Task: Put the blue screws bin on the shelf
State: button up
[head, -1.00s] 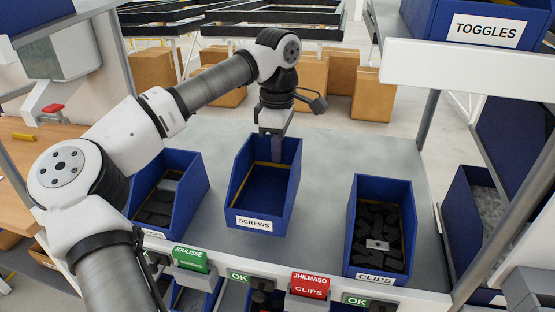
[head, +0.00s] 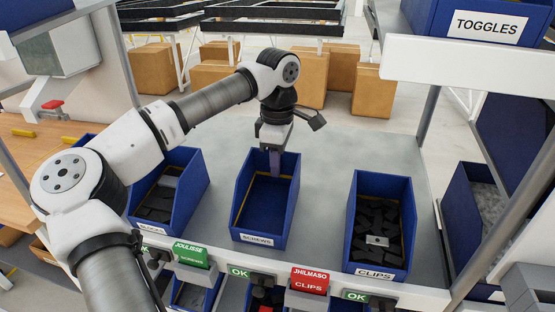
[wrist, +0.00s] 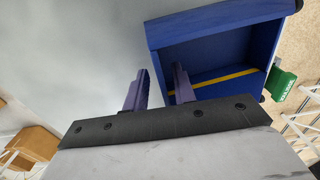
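The blue screws bin (head: 246,213) sits upright on the grey shelf (head: 322,205), between two other blue bins, its SCREWS label facing the front edge. It looks empty inside apart from a yellow strip. My gripper (head: 274,160) is at the bin's back wall, with a finger reaching down inside it. In the wrist view the two fingers (wrist: 158,88) are spread apart at the rim of the screws bin (wrist: 215,35), one outside and one over the inside. A gap shows between them. The lower fingertips are partly hidden.
A blue clips bin (head: 408,225) with dark parts stands to the right, and another filled blue bin (head: 195,208) to the left. A toggles bin (head: 433,18) is on the white upper ledge (head: 470,65). Shelf space is free on both sides of the screws bin.

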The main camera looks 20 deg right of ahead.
jog(key=shift+r+p, duration=0.3)
jog(key=shift+r, duration=0.2)
notch_tip(320, 180, up, 12)
jog(key=b, duration=0.1)
jog(key=shift+d+f, duration=0.1)
